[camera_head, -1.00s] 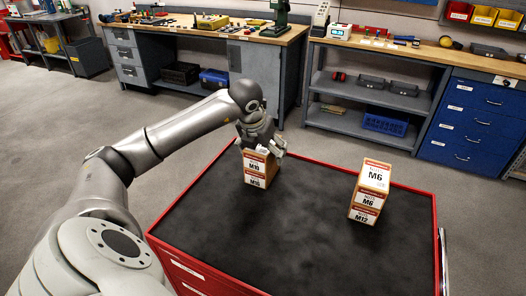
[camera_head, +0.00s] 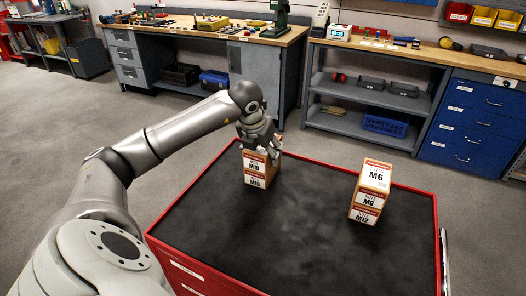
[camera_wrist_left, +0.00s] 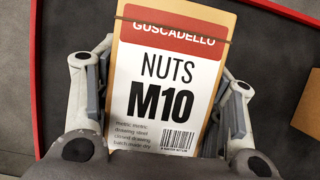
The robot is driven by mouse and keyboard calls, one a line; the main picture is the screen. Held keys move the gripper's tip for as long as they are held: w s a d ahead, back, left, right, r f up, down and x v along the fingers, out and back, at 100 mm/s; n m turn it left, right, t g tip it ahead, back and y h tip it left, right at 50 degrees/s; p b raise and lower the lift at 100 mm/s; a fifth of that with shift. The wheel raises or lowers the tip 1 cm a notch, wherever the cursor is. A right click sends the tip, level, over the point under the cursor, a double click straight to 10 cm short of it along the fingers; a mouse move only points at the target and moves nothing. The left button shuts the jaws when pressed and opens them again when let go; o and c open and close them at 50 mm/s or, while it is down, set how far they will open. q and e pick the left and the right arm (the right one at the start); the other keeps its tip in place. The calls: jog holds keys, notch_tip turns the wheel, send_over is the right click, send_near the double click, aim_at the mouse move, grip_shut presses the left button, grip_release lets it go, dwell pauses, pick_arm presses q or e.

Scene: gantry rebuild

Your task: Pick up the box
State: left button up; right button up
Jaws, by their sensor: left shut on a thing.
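A box labelled "NUTS M10" (camera_head: 254,163) is the top one of a two-box stack near the far left edge of the red cabinet's black top. Its white label with a red band fills the middle of the left wrist view (camera_wrist_left: 168,75). My left gripper (camera_head: 261,147) comes down from above and is shut on this box, one finger on each side. The fingers also show in the left wrist view (camera_wrist_left: 166,100). A lower box labelled "M16" (camera_head: 256,180) sits directly under the M10 box. My right gripper is not in view.
A second stack stands to the right, an M6 box (camera_head: 370,198) on an M12 box (camera_head: 363,214). The red cabinet's black top (camera_head: 300,240) is clear between and in front of the stacks. Workbenches (camera_head: 375,45) stand beyond, across open floor.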

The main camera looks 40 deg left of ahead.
pick_arm(q)
jog(key=c, duration=0.4)
jog(key=shift+r, duration=0.15)
